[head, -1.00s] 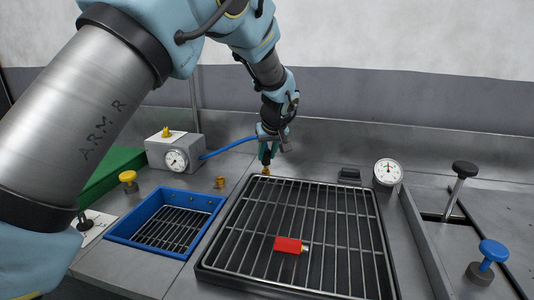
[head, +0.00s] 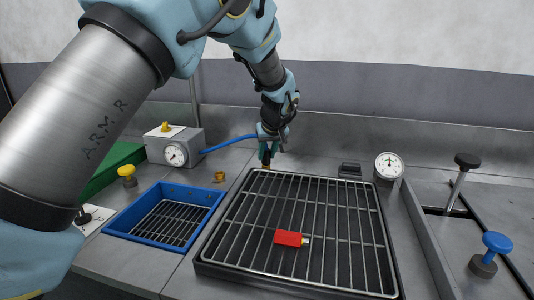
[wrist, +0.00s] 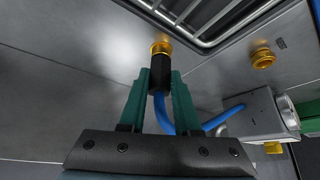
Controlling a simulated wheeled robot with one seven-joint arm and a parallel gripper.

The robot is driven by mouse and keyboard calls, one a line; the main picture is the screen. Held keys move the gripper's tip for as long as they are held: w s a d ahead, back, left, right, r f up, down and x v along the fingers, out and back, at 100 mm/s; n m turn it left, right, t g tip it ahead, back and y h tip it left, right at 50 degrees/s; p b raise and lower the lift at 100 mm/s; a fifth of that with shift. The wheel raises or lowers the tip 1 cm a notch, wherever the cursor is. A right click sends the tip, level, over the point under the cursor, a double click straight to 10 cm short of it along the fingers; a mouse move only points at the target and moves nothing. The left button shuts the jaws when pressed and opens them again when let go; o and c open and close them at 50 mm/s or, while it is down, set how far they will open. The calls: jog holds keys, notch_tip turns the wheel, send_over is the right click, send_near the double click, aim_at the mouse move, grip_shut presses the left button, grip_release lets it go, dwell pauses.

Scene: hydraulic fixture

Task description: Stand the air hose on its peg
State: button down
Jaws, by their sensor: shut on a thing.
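The air hose (head: 229,144) is blue and runs from the grey gauge box to my gripper; it also shows in the wrist view (wrist: 184,110). Its end has a black collar (wrist: 159,76) and a brass tip (wrist: 160,48). My gripper (head: 266,156) points down behind the back left corner of the grate. In the wrist view, its two green fingers (wrist: 160,85) are shut on the black collar, with the brass tip beyond them. I cannot tell whether the tip touches the bench or a peg, and I cannot make out a peg beneath it.
A brass fitting (head: 219,176) stands on the bench left of my gripper and shows in the wrist view (wrist: 263,58). The grey gauge box (head: 190,146), blue tray (head: 211,212) and black-framed grate (head: 207,254) are nearby. A red part (head: 288,238) lies on the grate.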

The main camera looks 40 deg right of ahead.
jog(key=shift+f, duration=0.15)
dwell(0.7)
jog(key=c, duration=0.5)
grip_release()
jog(key=shift+c, duration=0.2)
jog(key=b+v, duration=0.2)
jog(key=v, duration=0.8)
jog(key=shift+s+r+b, duration=0.15)
jog(key=shift+r+b, duration=0.2)
jog(key=shift+a, duration=0.1)
